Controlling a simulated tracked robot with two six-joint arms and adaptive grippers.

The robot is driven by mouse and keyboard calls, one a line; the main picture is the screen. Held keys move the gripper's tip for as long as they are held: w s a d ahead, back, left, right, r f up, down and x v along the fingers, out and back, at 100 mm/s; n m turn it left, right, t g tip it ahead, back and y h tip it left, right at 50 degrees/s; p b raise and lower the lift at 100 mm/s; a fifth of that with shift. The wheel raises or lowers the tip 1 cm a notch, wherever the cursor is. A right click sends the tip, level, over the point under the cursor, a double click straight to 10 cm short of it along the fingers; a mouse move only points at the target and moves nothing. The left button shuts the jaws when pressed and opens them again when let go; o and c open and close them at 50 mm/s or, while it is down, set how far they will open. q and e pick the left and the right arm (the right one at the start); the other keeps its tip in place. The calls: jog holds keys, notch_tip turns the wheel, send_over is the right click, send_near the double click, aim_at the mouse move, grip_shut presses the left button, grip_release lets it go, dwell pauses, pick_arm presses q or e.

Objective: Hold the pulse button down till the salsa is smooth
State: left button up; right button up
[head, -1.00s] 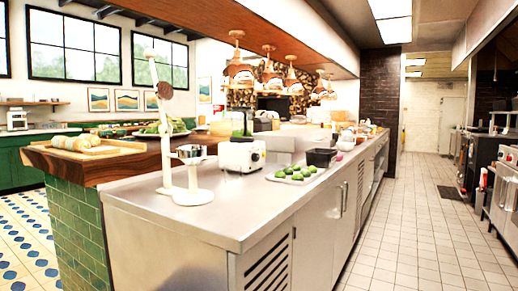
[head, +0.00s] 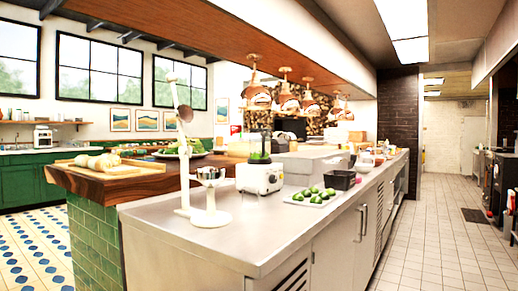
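A white blender base (head: 260,178) with a dial on its front stands on the steel counter (head: 215,250). A jar with dark green contents (head: 259,152) sits on top of it. It is too small to tell whether the contents are smooth or chunky. The pulse button cannot be made out from the other controls on the base. Neither of my grippers is in the head view.
Left of the blender stands a tall white lever press (head: 209,217) with a metal cup. Right of it lie a tray of limes (head: 310,196) and a black container (head: 341,180). A wooden board (head: 95,167) holds pale pieces.

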pick_arm(q)
grip_shut()
dwell(1.1)
